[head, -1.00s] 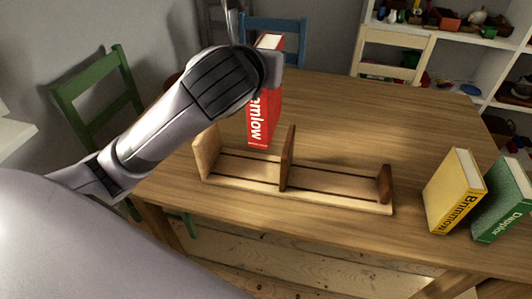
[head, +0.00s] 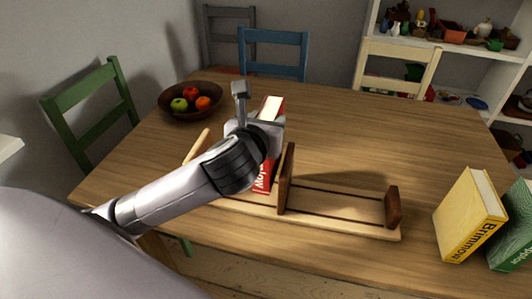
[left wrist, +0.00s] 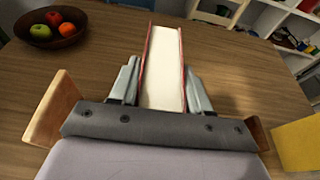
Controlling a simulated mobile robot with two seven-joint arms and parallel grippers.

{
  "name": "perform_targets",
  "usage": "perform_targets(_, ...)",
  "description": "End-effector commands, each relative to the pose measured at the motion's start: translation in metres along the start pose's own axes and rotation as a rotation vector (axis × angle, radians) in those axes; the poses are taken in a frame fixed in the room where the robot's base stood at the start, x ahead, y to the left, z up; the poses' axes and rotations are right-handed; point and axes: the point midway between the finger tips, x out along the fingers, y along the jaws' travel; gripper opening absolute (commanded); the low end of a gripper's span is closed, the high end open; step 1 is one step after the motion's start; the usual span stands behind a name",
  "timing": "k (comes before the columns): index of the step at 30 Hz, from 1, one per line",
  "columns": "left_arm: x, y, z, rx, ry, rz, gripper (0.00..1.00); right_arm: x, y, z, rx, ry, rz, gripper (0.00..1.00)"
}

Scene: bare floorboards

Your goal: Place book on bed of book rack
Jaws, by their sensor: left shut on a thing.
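A red book (head: 264,177) stands upright in the left section of the wooden book rack (head: 340,221), beside the rack's middle divider (head: 286,179). My left gripper (head: 256,128) is shut on the book's upper part. In the left wrist view, the book's pale page edge (left wrist: 163,72) lies between the two fingers (left wrist: 162,88). The gripper hides part of the book and the rack's left end. I cannot tell whether the book's bottom touches the rack's bed. My right gripper is not in view.
A yellow book (head: 467,220) and a green book (head: 513,235) stand at the table's right. A bowl of fruit (head: 172,110) is at the back left. Chairs surround the wooden table (head: 350,130). The rack's right section is empty.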

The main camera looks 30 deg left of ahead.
Motion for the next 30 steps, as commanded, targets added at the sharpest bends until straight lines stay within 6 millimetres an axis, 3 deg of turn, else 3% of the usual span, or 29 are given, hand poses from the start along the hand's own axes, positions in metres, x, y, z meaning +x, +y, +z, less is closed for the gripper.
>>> perform_targets(3, 0.005, 0.0, -0.017, -0.002, -0.005, 0.0, 0.0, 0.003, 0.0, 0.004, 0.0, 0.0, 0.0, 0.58)
perform_targets(11, 0.01, 0.0, -0.032, -0.001, -0.005, 0.001, 0.0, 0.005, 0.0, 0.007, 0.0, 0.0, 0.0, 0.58)
perform_targets(18, 0.02, 0.0, -0.063, -0.002, -0.005, 0.0, 0.0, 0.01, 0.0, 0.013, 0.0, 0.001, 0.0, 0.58)
perform_targets(29, 0.021, 0.0, -0.066, -0.001, -0.007, -0.001, 0.0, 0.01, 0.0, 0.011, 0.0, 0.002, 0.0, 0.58)
perform_targets(30, 0.021, 0.0, -0.069, 0.0, 0.0, 0.0, 0.5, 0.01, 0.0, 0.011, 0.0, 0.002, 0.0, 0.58)
